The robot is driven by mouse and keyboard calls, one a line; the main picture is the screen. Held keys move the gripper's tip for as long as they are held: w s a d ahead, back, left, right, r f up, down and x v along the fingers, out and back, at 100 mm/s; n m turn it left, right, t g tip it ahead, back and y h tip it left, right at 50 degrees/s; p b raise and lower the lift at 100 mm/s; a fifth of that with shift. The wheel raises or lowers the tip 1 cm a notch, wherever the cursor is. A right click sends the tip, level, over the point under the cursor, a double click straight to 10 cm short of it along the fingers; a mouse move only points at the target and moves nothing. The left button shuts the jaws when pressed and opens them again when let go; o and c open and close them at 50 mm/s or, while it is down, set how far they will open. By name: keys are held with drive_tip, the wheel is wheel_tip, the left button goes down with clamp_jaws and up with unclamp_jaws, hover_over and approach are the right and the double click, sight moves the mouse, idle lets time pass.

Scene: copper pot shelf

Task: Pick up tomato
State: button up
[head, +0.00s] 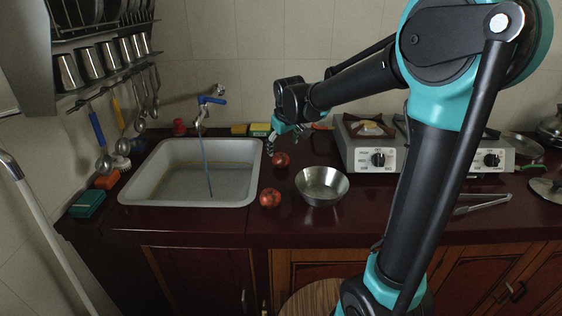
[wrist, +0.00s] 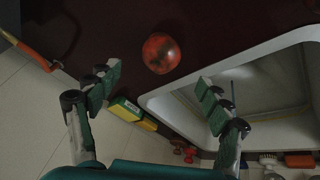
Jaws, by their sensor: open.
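Two red tomatoes are on the dark red counter between the sink and the metal bowl. The rear tomato (head: 281,159) is near the sink's right rim, just below my gripper. The front tomato (head: 270,198) is by the sink's front right corner, left of the bowl. My gripper (head: 283,140) is open and empty, pointing down above the counter. In the wrist view, one tomato (wrist: 161,53), which looks like the rear one, lies beyond the spread fingertips of my gripper (wrist: 158,86), lined up with the gap between them and apart from both fingers.
The white sink (head: 127,190) is left of the tomatoes. A metal bowl (head: 322,185) stands to the right. A gas stove (head: 375,158) is further right. Yellow and green sponges (head: 259,129) lie behind by the wall. Cups and utensils hang at the left.

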sight(281, 156)
drive_tip(key=shift+x, duration=4.05)
drive_tip(key=shift+s+a, duration=0.1)
drive_tip(key=shift+c, duration=0.6)
drive_tip(key=c, duration=1.2)
